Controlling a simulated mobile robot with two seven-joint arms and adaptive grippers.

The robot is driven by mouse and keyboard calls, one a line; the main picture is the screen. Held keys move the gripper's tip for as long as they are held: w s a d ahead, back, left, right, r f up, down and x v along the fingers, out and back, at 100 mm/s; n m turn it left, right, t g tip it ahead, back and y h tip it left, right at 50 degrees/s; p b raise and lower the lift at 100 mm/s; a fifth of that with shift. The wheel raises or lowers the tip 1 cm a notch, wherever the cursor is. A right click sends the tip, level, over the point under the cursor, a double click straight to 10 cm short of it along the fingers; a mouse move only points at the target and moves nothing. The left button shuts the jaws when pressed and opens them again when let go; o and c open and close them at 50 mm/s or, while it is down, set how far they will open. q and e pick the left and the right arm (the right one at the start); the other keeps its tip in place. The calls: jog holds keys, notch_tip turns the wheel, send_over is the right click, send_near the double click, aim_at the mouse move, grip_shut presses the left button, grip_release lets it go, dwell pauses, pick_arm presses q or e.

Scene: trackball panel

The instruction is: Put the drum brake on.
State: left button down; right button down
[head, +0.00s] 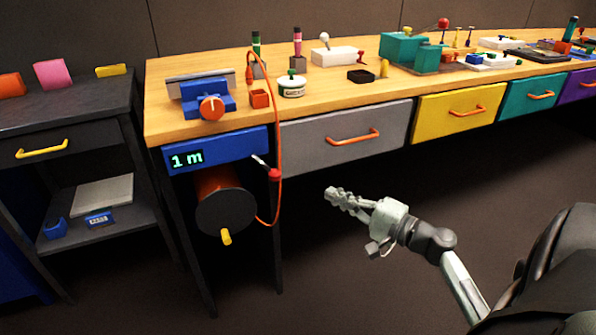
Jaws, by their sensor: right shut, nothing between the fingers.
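Under the left end of the bench hangs a cable drum (226,210) with a dark round face and a yellow crank knob (227,237). Above it a blue panel (220,150) has a display (187,159) reading "1 m". At the panel's right edge a short pale lever with a red knob (274,174) points down to the right; it looks like the brake lever. An orange cable (279,110) loops from the drum up over the bench edge. My right gripper (332,194) is shut and empty, in free air to the right of the lever, apart from it. My left gripper is out of view.
The wooden bench top holds a blue vise (208,97), a white jar (291,86) and other small items. Grey (345,133) and yellow (457,110) drawers with orange handles line its front. A dark side cabinet (65,125) stands at the left. The floor before the bench is clear.

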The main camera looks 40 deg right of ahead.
aim_at(265, 167)
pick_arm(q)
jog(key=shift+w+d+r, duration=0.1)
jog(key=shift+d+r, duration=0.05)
pick_arm(e)
jog(key=shift+d+r+m+h, duration=0.3)
jog(key=shift+d+r, duration=0.2)
jog(key=shift+d, duration=0.2)
jog(key=shift+w, duration=0.1)
